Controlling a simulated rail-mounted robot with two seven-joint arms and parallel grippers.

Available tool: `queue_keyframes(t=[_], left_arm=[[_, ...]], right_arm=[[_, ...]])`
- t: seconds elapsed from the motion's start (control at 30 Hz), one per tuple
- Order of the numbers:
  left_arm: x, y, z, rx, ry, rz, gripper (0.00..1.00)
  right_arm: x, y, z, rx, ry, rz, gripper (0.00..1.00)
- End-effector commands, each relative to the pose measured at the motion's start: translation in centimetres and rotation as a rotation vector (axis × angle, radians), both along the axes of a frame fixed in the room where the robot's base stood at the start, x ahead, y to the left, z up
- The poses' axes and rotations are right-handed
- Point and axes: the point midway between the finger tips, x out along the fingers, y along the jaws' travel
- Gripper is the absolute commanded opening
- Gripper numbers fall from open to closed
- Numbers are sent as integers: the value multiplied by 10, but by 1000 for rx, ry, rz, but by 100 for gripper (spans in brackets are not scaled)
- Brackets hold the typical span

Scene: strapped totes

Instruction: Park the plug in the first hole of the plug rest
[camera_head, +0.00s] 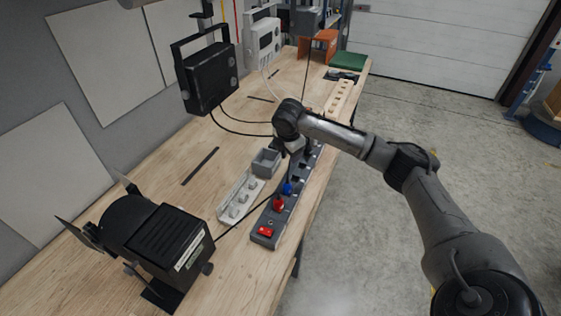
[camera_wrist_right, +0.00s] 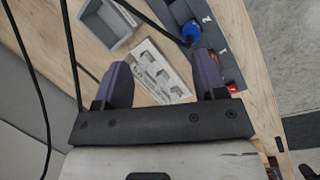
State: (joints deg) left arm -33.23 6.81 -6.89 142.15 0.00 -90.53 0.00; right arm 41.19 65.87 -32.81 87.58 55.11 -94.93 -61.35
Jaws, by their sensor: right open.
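A white plug rest (camera_head: 240,196) with several holes in a row lies on the bench left of a dark grey power strip (camera_head: 263,236). The rest also shows between my fingers in the right wrist view (camera_wrist_right: 153,64). A blue plug (camera_head: 287,188) and a red plug (camera_head: 278,204) stand on the strip. The blue plug (camera_wrist_right: 190,31) shows just beyond a fingertip in the wrist view, at the strip's numbered sockets. My right gripper (camera_wrist_right: 165,68) is open and empty above the rest and strip. Its fingers are mostly hidden in the head view. My left gripper is not seen.
A grey open box (camera_head: 266,163) stands at the rest's far end. A black lamp-like device (camera_head: 165,245) fills the near left. A black hanging unit (camera_head: 208,72) and loose cables are behind. A beige strip (camera_head: 341,97) lies farther back. The bench ends just right of the strip.

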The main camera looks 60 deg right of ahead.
Motion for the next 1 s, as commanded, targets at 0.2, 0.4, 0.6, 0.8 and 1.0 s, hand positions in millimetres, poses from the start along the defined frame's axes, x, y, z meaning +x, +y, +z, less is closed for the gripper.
queue_keyframes(t=[0.2, 0.4, 0.6, 0.8, 1.0], left_arm=[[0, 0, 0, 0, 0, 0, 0], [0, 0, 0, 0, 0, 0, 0], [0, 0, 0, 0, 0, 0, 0], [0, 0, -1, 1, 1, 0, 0], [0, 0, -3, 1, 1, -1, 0]], right_arm=[[-13, 4, -19, 158, 182, 495, 65], [-17, 16, -20, 187, 238, 935, 65], [-17, 15, -20, 156, 270, 1191, 65], [-18, 16, -25, 145, 282, 1283, 65], [-18, 15, -49, 146, 284, 1289, 65]])
